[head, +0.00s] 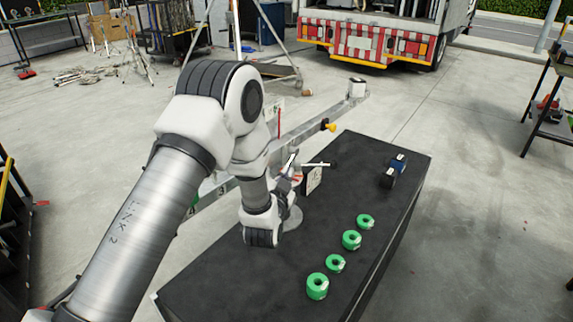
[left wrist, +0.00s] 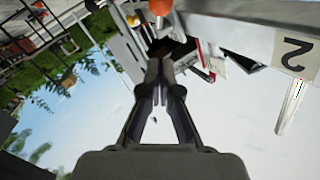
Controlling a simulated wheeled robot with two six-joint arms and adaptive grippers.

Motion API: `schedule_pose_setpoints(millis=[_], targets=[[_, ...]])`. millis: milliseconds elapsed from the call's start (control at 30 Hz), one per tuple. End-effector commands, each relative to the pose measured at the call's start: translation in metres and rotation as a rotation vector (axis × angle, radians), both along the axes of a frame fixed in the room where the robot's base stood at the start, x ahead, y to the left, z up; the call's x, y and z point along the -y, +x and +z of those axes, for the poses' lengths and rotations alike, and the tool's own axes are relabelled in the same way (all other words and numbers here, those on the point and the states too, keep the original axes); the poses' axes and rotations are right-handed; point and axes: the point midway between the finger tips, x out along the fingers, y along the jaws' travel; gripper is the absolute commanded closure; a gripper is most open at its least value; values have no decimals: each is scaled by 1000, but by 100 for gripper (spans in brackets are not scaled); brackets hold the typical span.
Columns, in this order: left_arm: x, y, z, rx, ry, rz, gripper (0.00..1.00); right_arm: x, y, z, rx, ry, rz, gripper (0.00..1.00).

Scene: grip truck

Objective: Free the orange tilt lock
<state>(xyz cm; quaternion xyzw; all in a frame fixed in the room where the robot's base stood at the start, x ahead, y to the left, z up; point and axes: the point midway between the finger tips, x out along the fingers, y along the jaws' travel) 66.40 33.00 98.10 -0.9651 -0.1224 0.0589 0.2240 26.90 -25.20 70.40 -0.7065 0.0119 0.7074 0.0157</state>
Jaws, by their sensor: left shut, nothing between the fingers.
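An orange knob, which looks like the tilt lock (left wrist: 160,5), shows at the top edge of the left wrist view and is partly cut off. My left gripper (left wrist: 163,68) is shut and empty, its fingertips just below the knob in that picture. I cannot tell whether they touch it. In the head view my left gripper (head: 291,168) is small and partly hidden by my own wrist, beside the grey metal beam (head: 297,132). The orange lock is not clear there. My right gripper is in neither view.
A yellow knob (head: 328,125) sits on the beam. A truck (head: 375,35) stands behind.

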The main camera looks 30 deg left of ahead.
Motion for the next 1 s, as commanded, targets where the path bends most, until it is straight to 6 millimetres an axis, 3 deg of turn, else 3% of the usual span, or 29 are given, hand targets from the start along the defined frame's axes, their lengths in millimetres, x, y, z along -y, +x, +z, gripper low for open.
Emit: schedule_pose_setpoints(millis=[167, 300, 800, 1000], targets=[[-11, 38, 1, 3, 1, 1, 100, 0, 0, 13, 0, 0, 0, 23], [-23, 49, -19, 0, 0, 1, 100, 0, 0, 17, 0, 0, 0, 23], [-28, 57, -29, 1, 0, 0, 100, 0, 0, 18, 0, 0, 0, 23], [-28, 66, -35, 25, -2, 0, 100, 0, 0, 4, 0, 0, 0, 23]])
